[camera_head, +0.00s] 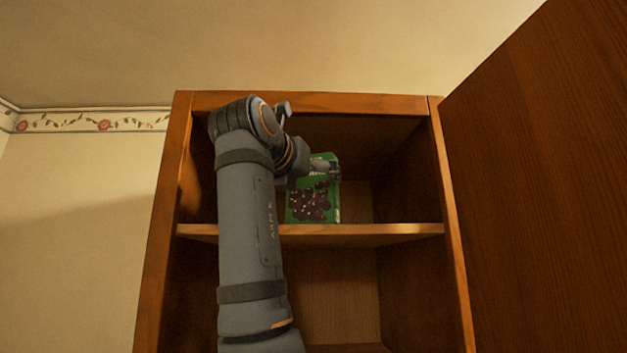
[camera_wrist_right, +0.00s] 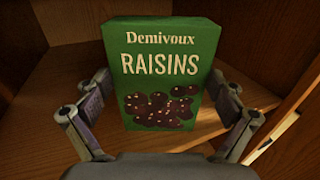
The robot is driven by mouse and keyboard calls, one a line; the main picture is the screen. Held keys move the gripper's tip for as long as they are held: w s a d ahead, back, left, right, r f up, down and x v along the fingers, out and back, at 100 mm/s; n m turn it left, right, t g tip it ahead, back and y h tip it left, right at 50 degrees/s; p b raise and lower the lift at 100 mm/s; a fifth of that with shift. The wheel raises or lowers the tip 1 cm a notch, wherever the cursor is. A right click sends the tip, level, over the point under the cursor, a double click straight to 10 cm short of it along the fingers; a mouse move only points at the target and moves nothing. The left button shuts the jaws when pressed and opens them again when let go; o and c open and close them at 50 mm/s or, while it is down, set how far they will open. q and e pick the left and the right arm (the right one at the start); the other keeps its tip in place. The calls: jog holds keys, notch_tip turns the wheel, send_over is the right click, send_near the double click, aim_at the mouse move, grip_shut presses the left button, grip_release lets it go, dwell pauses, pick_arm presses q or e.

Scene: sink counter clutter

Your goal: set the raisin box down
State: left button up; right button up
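The green raisin box (camera_head: 312,203) is upright in the upper compartment of the wooden cabinet, just above the shelf (camera_head: 360,230). The shelf's front edge meets its bottom in the head view, so I cannot tell whether it touches the shelf. In the right wrist view the box (camera_wrist_right: 165,60) faces me with its label and raisin picture. My right gripper (camera_head: 325,169) is at the box, and its two fingers (camera_wrist_right: 161,85) press against the left and right sides. My left gripper is not in view.
The cabinet's side walls (camera_head: 418,185) stand left and right of the compartment. An open wooden door (camera_head: 550,170) stands at the right. The shelf right of the box is bare. A lower compartment (camera_head: 340,295) shows below.

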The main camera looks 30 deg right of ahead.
jog(key=shift+o, duration=0.2)
jog(key=a, duration=0.3)
jog(key=shift+w+a+r, duration=0.2)
jog(key=shift+w, duration=0.15)
jog(key=shift+w+f, duration=0.1)
jog(key=shift+w, duration=0.05)
jog(key=shift+d+f, duration=0.1)
jog(key=shift+d, duration=0.15)
jog(key=s+a+b, duration=0.3)
jog(key=s, duration=0.1)
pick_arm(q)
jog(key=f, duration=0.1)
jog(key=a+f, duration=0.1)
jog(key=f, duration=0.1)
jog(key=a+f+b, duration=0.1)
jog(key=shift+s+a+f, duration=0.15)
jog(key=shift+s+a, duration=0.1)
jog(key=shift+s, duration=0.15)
pick_arm(e)
send_near(298, 181)
jog(key=v, duration=0.3)
jog(key=shift+s, duration=0.45)
jog(key=shift+a, duration=0.2)
